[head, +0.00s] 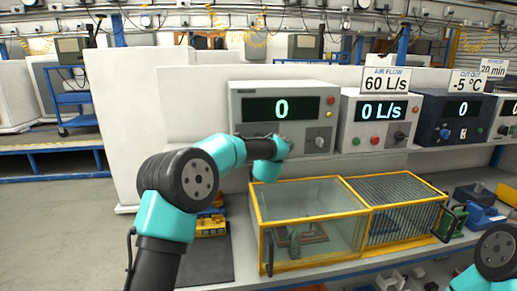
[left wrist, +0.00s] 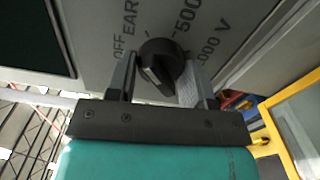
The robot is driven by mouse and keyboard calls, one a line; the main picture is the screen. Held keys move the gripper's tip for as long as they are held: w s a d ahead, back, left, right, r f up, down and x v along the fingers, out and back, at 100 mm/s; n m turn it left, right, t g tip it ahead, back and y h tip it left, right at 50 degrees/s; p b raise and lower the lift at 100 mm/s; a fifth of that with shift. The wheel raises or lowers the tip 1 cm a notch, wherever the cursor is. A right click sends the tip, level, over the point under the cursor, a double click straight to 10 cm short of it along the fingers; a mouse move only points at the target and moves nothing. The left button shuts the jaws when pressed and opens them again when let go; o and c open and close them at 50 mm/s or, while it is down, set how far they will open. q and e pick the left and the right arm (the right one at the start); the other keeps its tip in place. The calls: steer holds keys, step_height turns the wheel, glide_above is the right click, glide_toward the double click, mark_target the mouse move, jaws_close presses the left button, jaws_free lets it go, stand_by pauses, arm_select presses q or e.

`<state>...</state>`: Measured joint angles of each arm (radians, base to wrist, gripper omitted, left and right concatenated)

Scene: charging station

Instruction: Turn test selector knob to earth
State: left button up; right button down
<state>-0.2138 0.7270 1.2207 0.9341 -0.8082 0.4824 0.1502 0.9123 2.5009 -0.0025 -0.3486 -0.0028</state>
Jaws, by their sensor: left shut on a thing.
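The tester (head: 239,99) is a grey box with a dark display reading 0, on the bench at the back middle. Its black selector knob (left wrist: 160,60) shows in the left wrist view, with OFF, EAR…, 500 and …000 V printed around it. My left gripper (left wrist: 158,75) is shut on the knob, one finger on each side, close to the panel. In the head view my left gripper (head: 284,146) covers the knob. I cannot tell which mark the knob points to. The right gripper is out of view; only part of my right arm shows at the lower right.
A yellow-framed clear enclosure (head: 310,205) stands below and in front of the tester. An air flow unit (head: 376,139) and a dark blue unit (head: 432,135) stand to its right. A round grey knob (head: 319,142) sits on the tester's right panel.

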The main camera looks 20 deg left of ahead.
arm_select(q)
steer(key=shift+m, duration=0.4)
steer(key=o, duration=0.9)
steer(key=v, duration=1.7)
steer(key=shift+s+d, duration=0.15)
steer(key=shift+s, duration=0.05)
